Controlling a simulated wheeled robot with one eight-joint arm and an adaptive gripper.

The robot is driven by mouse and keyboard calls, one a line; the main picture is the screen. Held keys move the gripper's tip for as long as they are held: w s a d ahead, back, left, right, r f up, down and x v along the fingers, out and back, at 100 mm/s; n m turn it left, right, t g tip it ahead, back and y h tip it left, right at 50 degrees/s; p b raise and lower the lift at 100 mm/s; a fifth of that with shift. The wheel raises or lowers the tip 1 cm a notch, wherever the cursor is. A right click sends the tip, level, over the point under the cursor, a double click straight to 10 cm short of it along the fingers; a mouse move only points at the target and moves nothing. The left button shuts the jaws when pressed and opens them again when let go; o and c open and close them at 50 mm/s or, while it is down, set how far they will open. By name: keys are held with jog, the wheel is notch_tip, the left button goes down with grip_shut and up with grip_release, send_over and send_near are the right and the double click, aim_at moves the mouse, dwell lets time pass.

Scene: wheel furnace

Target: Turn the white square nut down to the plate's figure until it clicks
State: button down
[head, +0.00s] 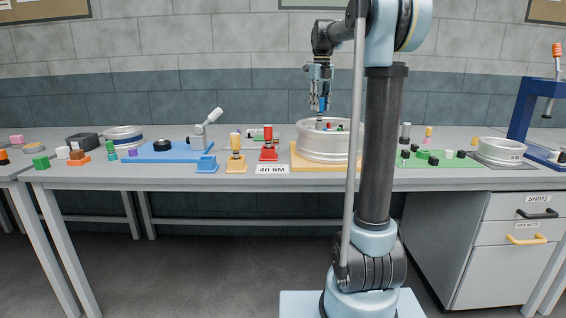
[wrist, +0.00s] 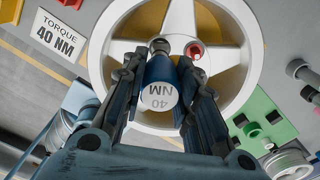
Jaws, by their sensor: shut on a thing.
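My gripper (wrist: 160,88) is shut on a blue tool (wrist: 162,70) with a white end cap marked 40 NM. In the head view my gripper (head: 319,100) is above the white wheel (head: 318,153), with the tool pointing down into it. In the wrist view, the wheel (wrist: 183,20) shows its spokes, and the tool's metal end (wrist: 160,45) is over the hub area. A red nut (wrist: 195,48) is beside that end. I cannot make out the white square nut; the tool may hide it. The plate (wrist: 58,38) reads TORQUE 40 NM and also shows in the head view (head: 272,169).
The wheel rests on a yellow board (head: 298,165). Left of it stand a red stand (head: 268,152), a yellow stand (head: 236,164) and a blue fixture (head: 165,155). Right are a green board (head: 440,161) with small pieces, a metal ring (head: 500,150) and a blue press (head: 522,110).

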jog(key=c, duration=1.2)
grip_release()
jog(key=shift+r, duration=0.1)
notch_tip(320, 180, up, 11)
jog(key=shift+w+f, duration=0.1)
jog(key=shift+r, duration=0.35)
jog(key=s+d+f+n+t, duration=0.1)
jog(key=s+d+f+n, duration=0.1)
jog(key=s+f+n, duration=0.7)
jog(key=s+d+f+n, duration=0.1)
jog(key=s+f+n, duration=0.55)
jog(key=s, duration=0.55)
jog(key=s+f+n, duration=0.5)
jog(key=s+f, duration=0.1)
jog(key=f, duration=0.3)
jog(key=s+d+f+n, duration=0.1)
jog(key=s+f+n, duration=0.4)
jog(key=s+f, duration=0.2)
jog(key=s+f+n+t, duration=0.1)
jog(key=s+f+n, duration=0.4)
jog(key=f, duration=0.7)
jog(key=shift+s+d+n, duration=0.2)
jog(key=shift+s+n, duration=0.05)
jog(key=shift+s, duration=0.4)
